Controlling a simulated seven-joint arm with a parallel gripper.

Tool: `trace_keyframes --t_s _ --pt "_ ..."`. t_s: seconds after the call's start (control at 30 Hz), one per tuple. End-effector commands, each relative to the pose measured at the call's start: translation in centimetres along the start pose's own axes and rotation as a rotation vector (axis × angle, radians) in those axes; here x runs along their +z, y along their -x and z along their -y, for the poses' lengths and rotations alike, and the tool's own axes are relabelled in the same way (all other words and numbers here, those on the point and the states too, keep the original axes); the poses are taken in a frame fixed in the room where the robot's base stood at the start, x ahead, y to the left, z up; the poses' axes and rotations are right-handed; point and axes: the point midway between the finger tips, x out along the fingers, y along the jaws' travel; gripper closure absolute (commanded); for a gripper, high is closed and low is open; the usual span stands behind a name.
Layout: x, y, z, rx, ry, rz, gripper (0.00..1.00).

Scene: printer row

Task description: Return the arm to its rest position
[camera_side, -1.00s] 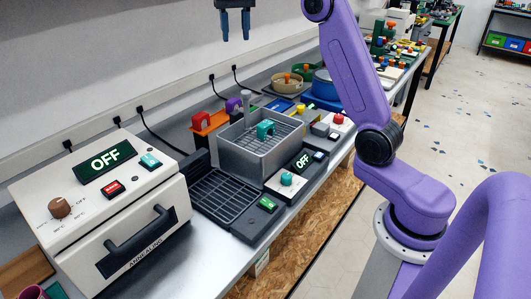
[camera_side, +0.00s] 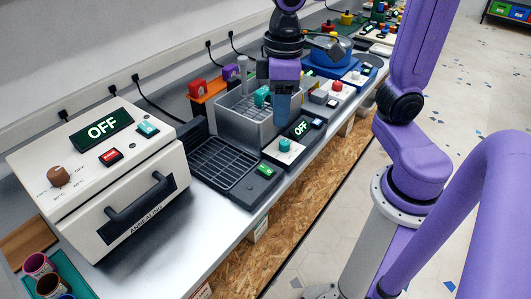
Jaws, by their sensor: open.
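My purple arm rises from its round base at the right. My gripper (camera_side: 282,108) points down with dark blue-grey fingers. In the picture it overlaps the right end of a grey metal tank (camera_side: 238,130). I see it side-on, so the gap between the fingers is hidden, and nothing shows held in it. I cannot tell its exact height or whether it is over the tank or in front of it. A teal handle (camera_side: 262,96) shows in the tank, just left of the fingers.
A cream annealing oven (camera_side: 150,225) with an OFF display stands at the left, door shut. A black grate (camera_side: 222,163) lies between oven and tank. A control box (camera_side: 285,150) with a teal knob sits in front of the tank. Coloured cups (camera_side: 40,265) stand at the lower left.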

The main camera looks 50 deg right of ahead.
Motion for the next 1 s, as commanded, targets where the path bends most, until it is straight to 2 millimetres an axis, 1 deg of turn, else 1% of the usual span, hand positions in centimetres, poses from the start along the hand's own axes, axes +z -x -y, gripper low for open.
trace_keyframes --t_s 0.03,0.1,0.2,0.3,0.4,0.53,1.0 --pt "1.9 -0.9 0.9 -0.001 0.067 0.001 0.56" --pt "4.2 -2.1 1.9 -0.003 0.155 0.001 0.56" --pt "7.2 -3.8 2.9 -0.005 0.267 0.000 0.56" --pt "9.5 -5.0 3.4 -0.007 0.350 -0.001 0.56" --pt "10.9 -5.7 3.5 -0.008 0.401 -0.002 0.56" --pt "11.6 -6.1 3.6 -0.009 0.426 -0.003 0.56" --pt "11.5 -6.1 3.6 -0.009 0.424 -0.002 0.56"
